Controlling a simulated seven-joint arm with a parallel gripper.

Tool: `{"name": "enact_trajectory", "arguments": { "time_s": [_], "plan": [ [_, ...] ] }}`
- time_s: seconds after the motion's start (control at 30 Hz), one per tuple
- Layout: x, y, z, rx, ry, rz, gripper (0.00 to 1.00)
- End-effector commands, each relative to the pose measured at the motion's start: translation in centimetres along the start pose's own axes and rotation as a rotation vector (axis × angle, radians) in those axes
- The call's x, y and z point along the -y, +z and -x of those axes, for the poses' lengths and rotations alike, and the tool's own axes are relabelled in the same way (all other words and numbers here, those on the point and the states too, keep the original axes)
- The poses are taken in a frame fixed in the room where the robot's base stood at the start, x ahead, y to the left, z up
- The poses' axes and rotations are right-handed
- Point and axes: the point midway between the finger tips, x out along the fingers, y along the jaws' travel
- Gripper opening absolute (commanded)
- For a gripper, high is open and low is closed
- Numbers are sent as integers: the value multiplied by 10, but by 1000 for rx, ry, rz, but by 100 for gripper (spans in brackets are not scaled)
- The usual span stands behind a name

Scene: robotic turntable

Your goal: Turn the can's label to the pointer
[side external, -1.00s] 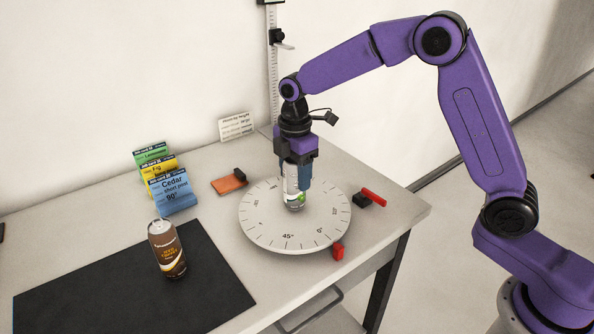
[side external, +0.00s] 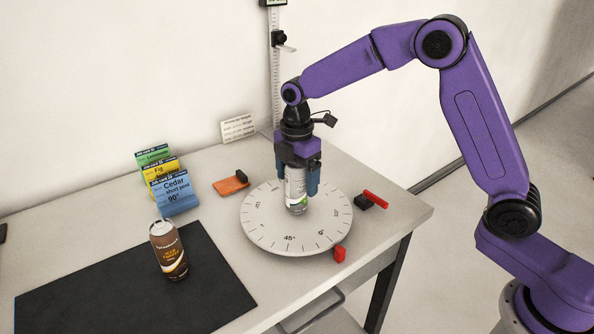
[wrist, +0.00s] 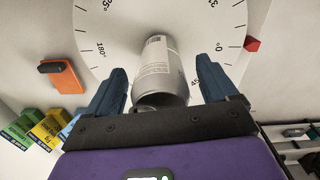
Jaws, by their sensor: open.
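A silver-grey can (side external: 295,188) with a little green on its side stands upright near the middle of the turntable (side external: 262,232). My gripper (side external: 297,190) is over the can from above, with one blue finger on each side. In the wrist view, the can (wrist: 158,70) stands between the open fingers (wrist: 160,88), with a gap on both sides. The can side in the wrist view carries a white panel with fine print and a barcode. The turntable (wrist: 108,20) has degree marks around its rim. A red pointer (side external: 340,253) sits at the front-right rim, near 0°; it also shows in the wrist view (wrist: 252,44).
A brown can (side external: 168,252) stands on the black mat (side external: 110,290) at left. Several cards (side external: 170,190) stand in a rack behind it. An orange block (side external: 231,185) with a black knob lies left of the turntable. A black-and-red piece (side external: 368,201) lies at right.

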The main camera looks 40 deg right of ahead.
Motion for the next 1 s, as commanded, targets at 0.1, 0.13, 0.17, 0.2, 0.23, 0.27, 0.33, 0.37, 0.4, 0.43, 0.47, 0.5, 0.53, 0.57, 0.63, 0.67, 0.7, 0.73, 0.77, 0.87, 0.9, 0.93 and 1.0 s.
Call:
{"name": "enact_trajectory", "arguments": {
  "time_s": [0.1,0.13,0.17,0.2,0.23,0.27,0.33,0.37,0.4,0.43,0.47,0.5,0.53,0.57,0.63,0.67,0.7,0.73,0.77,0.87,0.9,0.93,1.0],
  "plan": [
    [0,0,5,-1,2,0,86],
    [0,0,8,-1,2,0,86],
    [-1,0,12,-1,2,0,86],
    [-1,0,17,-1,4,0,86],
    [-1,0,22,-1,5,0,86],
    [-1,0,28,-1,6,0,86],
    [-1,0,42,-2,7,0,86],
    [-1,0,48,-2,7,0,86],
    [-1,0,57,-2,7,0,86],
    [-1,0,63,-1,6,0,86],
    [-1,0,70,-2,7,0,86],
    [-1,0,78,-2,8,0,86],
    [-1,0,85,-1,6,0,86],
    [-1,0,91,-2,7,0,86],
    [-1,0,106,-1,7,-1,86],
    [-1,0,113,-2,7,-1,86],
    [-1,0,121,-1,7,0,86],
    [-1,0,127,-2,7,0,86],
    [-1,-1,133,-1,7,1,86],
    [-1,0,150,-1,6,0,86],
    [-1,0,154,-1,3,0,86],
    [-1,0,158,-1,5,0,86],
    [-1,0,164,-1,4,0,86]
  ]
}}
